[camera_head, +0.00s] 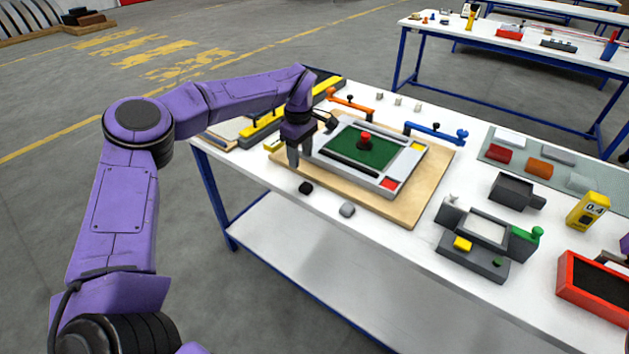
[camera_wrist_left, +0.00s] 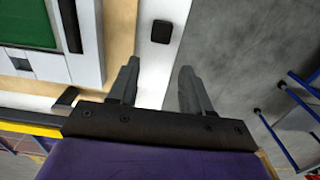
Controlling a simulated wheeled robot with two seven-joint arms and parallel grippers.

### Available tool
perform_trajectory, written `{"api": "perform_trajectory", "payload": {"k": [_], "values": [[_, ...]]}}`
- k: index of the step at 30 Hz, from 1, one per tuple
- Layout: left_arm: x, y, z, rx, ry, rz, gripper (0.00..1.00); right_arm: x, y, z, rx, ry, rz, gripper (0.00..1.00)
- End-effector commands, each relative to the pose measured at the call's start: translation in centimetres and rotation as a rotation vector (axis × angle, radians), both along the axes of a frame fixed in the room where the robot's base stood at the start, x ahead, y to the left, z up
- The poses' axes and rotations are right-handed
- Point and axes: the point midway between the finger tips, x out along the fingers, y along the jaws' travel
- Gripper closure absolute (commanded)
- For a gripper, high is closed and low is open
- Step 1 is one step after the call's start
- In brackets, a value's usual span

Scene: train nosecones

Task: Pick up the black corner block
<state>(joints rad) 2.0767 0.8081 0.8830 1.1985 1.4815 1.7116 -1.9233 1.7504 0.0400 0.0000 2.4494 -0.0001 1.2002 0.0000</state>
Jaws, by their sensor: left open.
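The black corner block (camera_head: 305,188) is a small dark piece on the white table near its front edge, in front of the wooden board. In the left wrist view the black block (camera_wrist_left: 161,32) lies on the white top, beyond the fingertips and between their lines. My left gripper (camera_head: 298,162) points down above the table, just behind and left of the block in the head view. Its two fingers stand apart in the left wrist view (camera_wrist_left: 157,75), with nothing between them.
A grey block (camera_head: 347,210) sits right of the black one. Behind them is a wooden board (camera_head: 432,195) carrying a grey frame with a green panel (camera_head: 362,147). A grey fixture (camera_head: 475,250) and red tray (camera_head: 592,287) stand to the right. The table's front edge is close.

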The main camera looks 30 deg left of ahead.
Motion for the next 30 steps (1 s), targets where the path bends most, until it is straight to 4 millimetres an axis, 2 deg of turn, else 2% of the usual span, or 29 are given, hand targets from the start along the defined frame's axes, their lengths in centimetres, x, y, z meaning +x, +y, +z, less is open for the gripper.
{"api": "perform_trajectory", "payload": {"k": [3,8,11,14,16,19,25,29,30], "values": [[0.2,-0.5,-2.3,-0.001,0.006,-0.008,0.51,-0.1,0.0,0.6,0.000,0.001,0.000,0.57],[0.5,-0.9,-4.4,-0.001,0.004,-0.015,0.51,-0.1,0.0,1.0,0.000,0.002,0.000,0.57],[0.6,-1.0,-5.7,0.000,0.006,-0.014,0.51,-0.1,0.0,2.0,0.000,0.001,0.000,0.57],[0.7,-1.0,-7.5,0.001,0.007,-0.014,0.51,0.0,0.0,3.1,0.000,0.001,0.000,0.57],[0.7,-1.0,-8.8,0.000,0.006,-0.012,0.51,0.0,0.0,3.1,0.001,0.001,0.000,0.57],[0.6,-0.9,-9.7,0.000,0.002,-0.010,0.51,0.0,0.0,3.2,0.001,0.001,0.000,0.57],[0.6,-0.8,-9.8,0.000,0.001,-0.009,0.51,0.0,0.0,3.1,0.000,0.001,0.000,0.57],[0.6,-0.8,-9.8,0.000,0.001,-0.009,0.93,0.0,0.0,3.1,0.000,0.001,0.000,0.57],[0.6,-0.8,-9.8,0.000,0.001,-0.009,0.94,0.0,0.0,3.1,0.000,0.001,0.000,0.57]]}}
